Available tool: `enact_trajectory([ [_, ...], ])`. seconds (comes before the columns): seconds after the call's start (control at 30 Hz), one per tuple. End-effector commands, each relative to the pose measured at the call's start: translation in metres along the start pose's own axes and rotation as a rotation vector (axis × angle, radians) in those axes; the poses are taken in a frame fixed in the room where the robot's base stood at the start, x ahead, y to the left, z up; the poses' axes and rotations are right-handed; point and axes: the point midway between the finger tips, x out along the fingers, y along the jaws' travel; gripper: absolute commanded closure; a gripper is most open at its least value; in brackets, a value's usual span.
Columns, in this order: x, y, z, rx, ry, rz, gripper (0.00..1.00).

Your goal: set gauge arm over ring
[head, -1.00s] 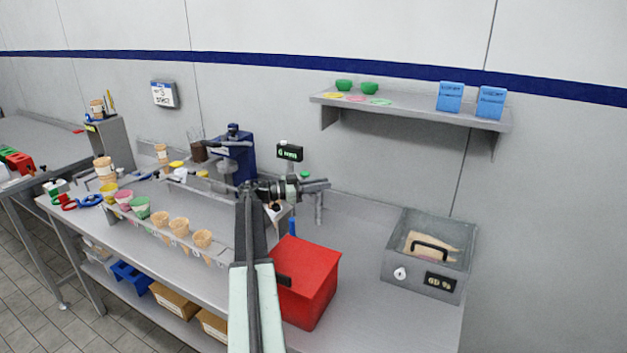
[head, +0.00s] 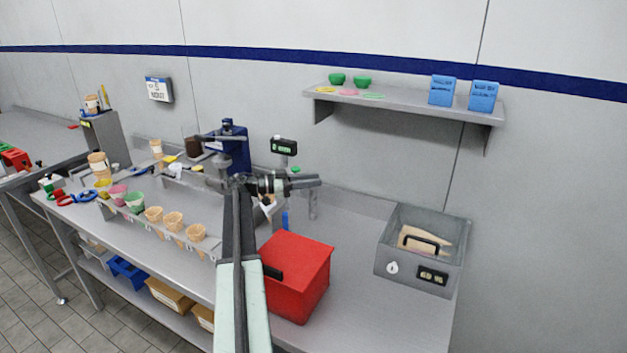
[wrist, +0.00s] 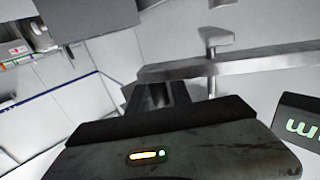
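In the wrist view, a flat grey metal bar (wrist: 255,62), which looks like the gauge arm, runs across in front of my gripper (wrist: 160,95). A thin post with a flat tab (wrist: 215,35) rises beside it. My dark fingers reach up to the bar's left end; whether they touch or grip it I cannot tell. My own arm hides much of that area. I cannot make out the ring.
A red box (head: 298,270) stands right of my arm, and a grey bin (head: 420,270) is further right. A row of cones (head: 173,222) sits left along the bench. A small green display (head: 284,146) stands behind my wrist. A shelf (head: 400,103) hangs on the wall.

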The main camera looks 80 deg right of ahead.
Motion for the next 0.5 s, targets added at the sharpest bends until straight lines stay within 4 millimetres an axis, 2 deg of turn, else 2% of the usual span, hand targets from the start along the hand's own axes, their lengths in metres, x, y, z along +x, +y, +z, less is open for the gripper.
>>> enact_trajectory([
  [0.13, -0.002, 0.000, 0.000, 0.000, 0.000, 0.000, 0.75],
  [0.23, -0.011, 0.000, 0.000, 0.000, 0.000, 0.000, 0.75],
  [0.5, -0.061, 0.000, 0.000, 0.000, 0.000, -0.001, 0.75],
])
